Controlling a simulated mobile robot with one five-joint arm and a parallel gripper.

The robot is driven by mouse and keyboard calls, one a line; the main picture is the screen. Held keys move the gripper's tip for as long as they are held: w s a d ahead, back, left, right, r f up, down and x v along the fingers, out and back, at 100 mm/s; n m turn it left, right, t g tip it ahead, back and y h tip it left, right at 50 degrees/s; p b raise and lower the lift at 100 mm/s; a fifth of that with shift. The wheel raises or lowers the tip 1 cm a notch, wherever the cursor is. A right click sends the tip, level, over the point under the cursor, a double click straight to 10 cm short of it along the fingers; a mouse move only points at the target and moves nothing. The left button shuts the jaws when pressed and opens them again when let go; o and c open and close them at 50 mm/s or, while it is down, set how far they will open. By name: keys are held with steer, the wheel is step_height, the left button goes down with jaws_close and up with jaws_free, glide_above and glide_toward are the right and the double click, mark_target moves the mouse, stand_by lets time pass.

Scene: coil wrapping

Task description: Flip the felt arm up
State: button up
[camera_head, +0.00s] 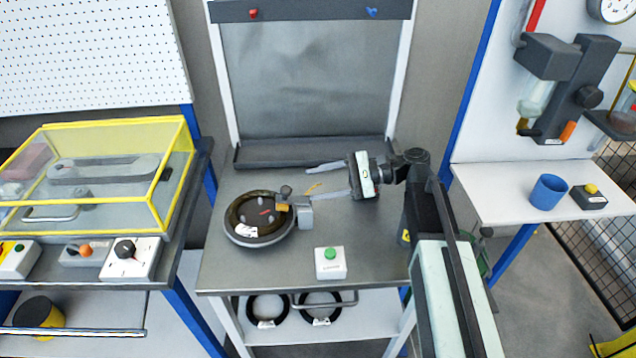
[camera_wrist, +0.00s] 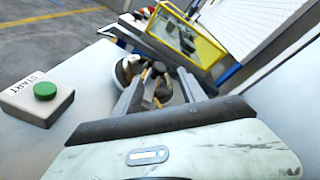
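The coil (camera_head: 236,213), a dark ring, lies on a round turntable (camera_head: 262,241) on the middle workbench. At the turntable's right edge is a small grey block (camera_head: 305,214) with an orange piece (camera_head: 282,207) and a dark knob (camera_head: 286,190). The felt arm seems to be part of this group; I cannot tell its exact outline or tilt. My gripper (camera_head: 310,183) is open and empty, its fingers pointing left, just behind and above the block. In the wrist view the coil shows beyond and between the fingers (camera_wrist: 160,76), partly hidden.
A white box with a green START button (camera_head: 330,263) stands at the bench's front; it also shows in the wrist view (camera_wrist: 40,97). A yellow-framed clear case (camera_head: 100,170) is on the left bench. A blue cup (camera_head: 549,191) stands on the right shelf. Spare rings (camera_head: 267,310) lie below.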

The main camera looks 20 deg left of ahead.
steer(key=p+v, duration=0.1)
steer(key=v, duration=0.6)
steer(key=shift+w+d, duration=0.2)
steer(key=shift+d, duration=0.15)
steer(key=shift+r, duration=0.1)
